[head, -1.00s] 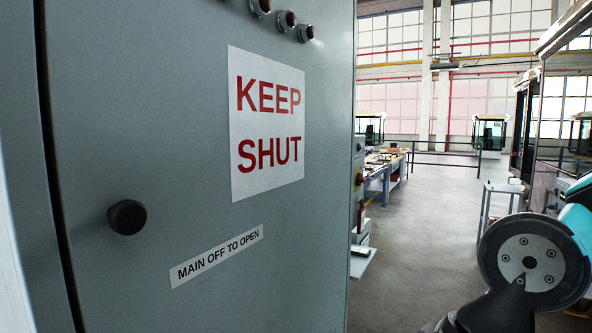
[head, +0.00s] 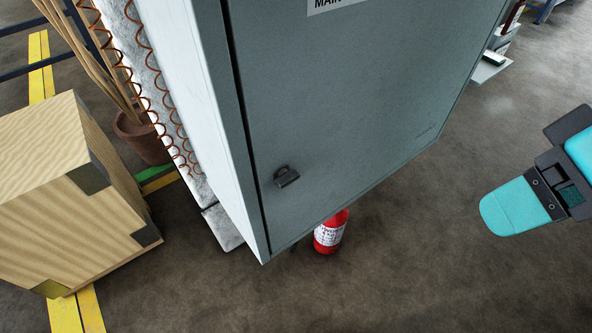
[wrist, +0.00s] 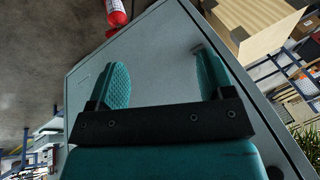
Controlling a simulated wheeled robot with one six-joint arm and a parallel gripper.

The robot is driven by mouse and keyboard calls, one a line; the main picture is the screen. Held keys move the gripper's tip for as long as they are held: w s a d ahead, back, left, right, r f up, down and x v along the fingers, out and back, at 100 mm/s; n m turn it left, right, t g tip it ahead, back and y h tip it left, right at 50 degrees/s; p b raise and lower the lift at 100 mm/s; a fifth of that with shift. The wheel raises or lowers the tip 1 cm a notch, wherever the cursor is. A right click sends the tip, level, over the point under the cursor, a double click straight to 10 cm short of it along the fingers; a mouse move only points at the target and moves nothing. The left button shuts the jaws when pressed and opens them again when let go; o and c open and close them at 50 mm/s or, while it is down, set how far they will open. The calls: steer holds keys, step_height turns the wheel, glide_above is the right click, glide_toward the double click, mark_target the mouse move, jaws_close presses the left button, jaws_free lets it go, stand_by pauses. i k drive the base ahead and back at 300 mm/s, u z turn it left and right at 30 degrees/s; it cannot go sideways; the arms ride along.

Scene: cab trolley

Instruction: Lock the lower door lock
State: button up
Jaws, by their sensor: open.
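The lower door lock (head: 286,177) is a small dark knob with a raised bar, low on the grey cabinet door (head: 340,120) near its left edge in the head view. The bar slants slightly; I cannot tell whether it is locked. My gripper (head: 520,205) is at the right in the head view, well apart from the door. In the wrist view my gripper (wrist: 165,82) shows two teal fingers wide apart with nothing between them, facing the door (wrist: 150,50). A small part of the lock shows by the right fingertip in the wrist view (wrist: 197,48).
A red fire extinguisher (head: 330,234) stands on the floor at the cabinet's bottom edge. A wooden crate (head: 70,200) and a potted plant (head: 145,135) stand to the left. Coiled cables (head: 140,80) run along the cabinet's left side.

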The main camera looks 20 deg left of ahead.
mark_target(285, 176)
steer(key=z, duration=0.9)
steer(key=k, duration=0.7)
steer(key=u, duration=0.45)
